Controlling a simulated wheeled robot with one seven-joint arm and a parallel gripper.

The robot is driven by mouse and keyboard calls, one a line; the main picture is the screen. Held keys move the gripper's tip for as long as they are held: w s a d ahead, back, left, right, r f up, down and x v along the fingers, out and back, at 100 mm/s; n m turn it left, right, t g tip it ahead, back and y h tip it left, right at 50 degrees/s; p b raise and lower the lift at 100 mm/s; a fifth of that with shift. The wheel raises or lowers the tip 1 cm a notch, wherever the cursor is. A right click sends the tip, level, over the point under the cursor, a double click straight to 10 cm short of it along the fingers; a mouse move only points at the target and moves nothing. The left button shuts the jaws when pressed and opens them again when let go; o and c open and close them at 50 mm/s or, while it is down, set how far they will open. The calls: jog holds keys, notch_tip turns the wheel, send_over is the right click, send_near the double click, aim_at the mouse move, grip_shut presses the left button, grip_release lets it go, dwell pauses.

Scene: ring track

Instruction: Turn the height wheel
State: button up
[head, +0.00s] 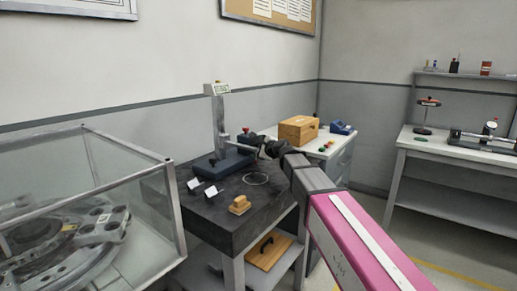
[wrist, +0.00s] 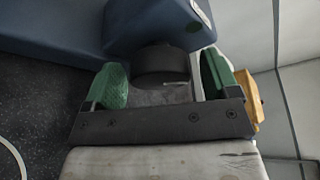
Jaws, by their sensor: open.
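The height gauge stands on the dark stone table, with a blue base (head: 226,160), a grey upright column (head: 219,118) and a small display (head: 217,88) on top. My gripper (head: 245,138) is beside the column, over the base's right side. In the wrist view my gripper (wrist: 162,82) is open, its two green finger pads on either side of a dark round wheel (wrist: 160,62). The wheel sits against a blue body (wrist: 155,22). A gap shows left of the wheel; whether the right pad touches it I cannot tell. In the head view my gripper and arm hide the wheel.
The dark stone table (head: 220,218) holds a small wooden block (head: 239,205) and white cards (head: 211,191). A glass-walled case (head: 140,200) stands close on the left. A wooden box (head: 298,129) is on the bench behind my arm. A white workbench (head: 440,150) stands at right.

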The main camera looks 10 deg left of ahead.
jog(key=v, duration=1)
jog(key=shift+s+d, duration=0.25)
jog(key=shift+d, duration=0.05)
jog(key=shift+r, duration=0.1)
jog(key=shift+c, duration=1.4)
jog(key=shift+w, duration=0.1)
jog(key=x, duration=1)
jog(key=shift+w+a, duration=0.25)
jog(key=shift+a, duration=0.05)
